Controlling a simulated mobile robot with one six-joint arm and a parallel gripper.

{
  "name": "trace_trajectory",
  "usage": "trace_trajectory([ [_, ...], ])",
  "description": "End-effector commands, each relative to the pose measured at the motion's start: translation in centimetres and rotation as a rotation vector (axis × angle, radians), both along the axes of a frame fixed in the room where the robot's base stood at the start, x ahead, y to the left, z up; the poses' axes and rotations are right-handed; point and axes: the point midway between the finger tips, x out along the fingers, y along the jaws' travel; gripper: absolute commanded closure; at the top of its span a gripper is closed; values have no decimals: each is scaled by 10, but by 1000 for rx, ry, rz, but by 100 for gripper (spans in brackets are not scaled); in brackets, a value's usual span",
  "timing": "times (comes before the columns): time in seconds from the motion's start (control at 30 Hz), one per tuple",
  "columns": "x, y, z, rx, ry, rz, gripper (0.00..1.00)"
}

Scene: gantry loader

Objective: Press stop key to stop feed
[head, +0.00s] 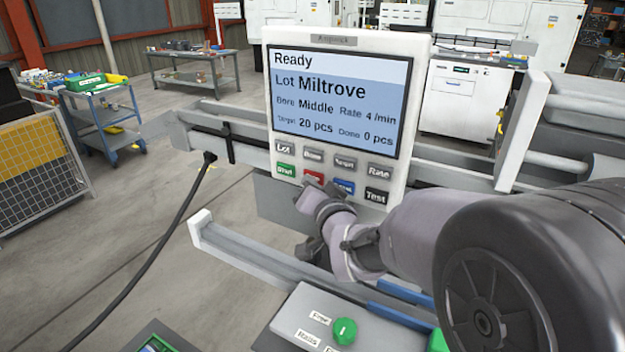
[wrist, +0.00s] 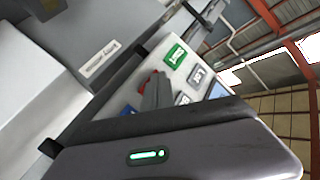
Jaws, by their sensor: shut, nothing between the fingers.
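The control panel (head: 418,70) stands upright with a lit screen (head: 340,100) reading "Ready", Lot Miltrove, Target 20 pcs, Done 0 pcs. The red stop key (head: 313,177) is in its lower row, between the green Start key (head: 286,170) and a blue key (head: 344,187). My gripper (head: 318,190) is shut and empty, its tip at the red key and covering part of it. In the wrist view the fingertips (wrist: 154,88) lie over the red key (wrist: 148,75), beside the green key (wrist: 175,55). I cannot tell whether they touch it.
Grey keys sit in the row above, and the dark Test key (head: 376,196) is at the right. Below is a box with a green knob (head: 344,331). Rails run behind the panel. A black cable (head: 165,240) hangs to the left, over open floor.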

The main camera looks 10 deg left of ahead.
Motion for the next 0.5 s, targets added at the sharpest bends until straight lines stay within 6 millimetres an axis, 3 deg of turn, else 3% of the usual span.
trace_trajectory([
  [0.5, -6, 2, -2, 3, -1, -1, 100],
])
